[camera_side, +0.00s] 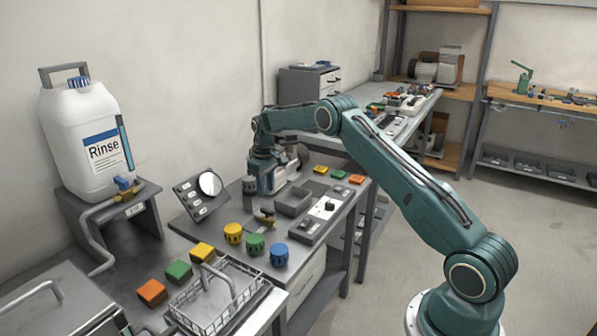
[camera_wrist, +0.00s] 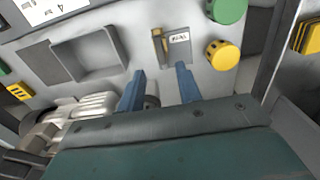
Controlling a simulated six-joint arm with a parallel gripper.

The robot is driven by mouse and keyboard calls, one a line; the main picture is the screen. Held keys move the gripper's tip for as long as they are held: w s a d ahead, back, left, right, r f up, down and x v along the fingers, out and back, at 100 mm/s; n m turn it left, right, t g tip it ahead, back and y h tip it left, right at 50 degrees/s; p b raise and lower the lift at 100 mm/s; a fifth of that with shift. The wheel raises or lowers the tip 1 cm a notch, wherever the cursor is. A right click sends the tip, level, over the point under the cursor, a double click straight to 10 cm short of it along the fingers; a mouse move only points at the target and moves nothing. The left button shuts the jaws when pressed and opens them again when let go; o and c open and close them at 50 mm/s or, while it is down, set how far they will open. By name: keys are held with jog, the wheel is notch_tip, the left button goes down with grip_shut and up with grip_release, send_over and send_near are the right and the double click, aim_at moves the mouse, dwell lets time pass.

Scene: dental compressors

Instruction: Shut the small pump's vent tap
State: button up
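The vent tap, a small brass piece on a dark mount (camera_wrist: 157,45), is in the wrist view beside a small white label that I cannot read clearly. In the side view the brass tap (camera_side: 264,216) is on the grey bench, below my gripper. The small pump (camera_wrist: 85,110), with a ribbed pale metal body, is at the lower left of the wrist view, partly covered by my gripper. My gripper (camera_wrist: 160,85) has its two blue fingers apart with nothing held between them. The tap is beyond the fingertips, apart from them. In the side view my gripper (camera_side: 265,180) partly hides the pump.
A grey open tray (camera_wrist: 88,55) is left of the tap in the wrist view. Green (camera_wrist: 228,10) and yellow (camera_wrist: 222,55) round knobs are close on its right. In the side view a wire basket (camera_side: 215,300) and a white Rinse jug (camera_side: 85,130) are to the left.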

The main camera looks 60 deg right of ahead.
aim_at(267, 210)
jog(key=shift+f, duration=3.85)
grip_shut()
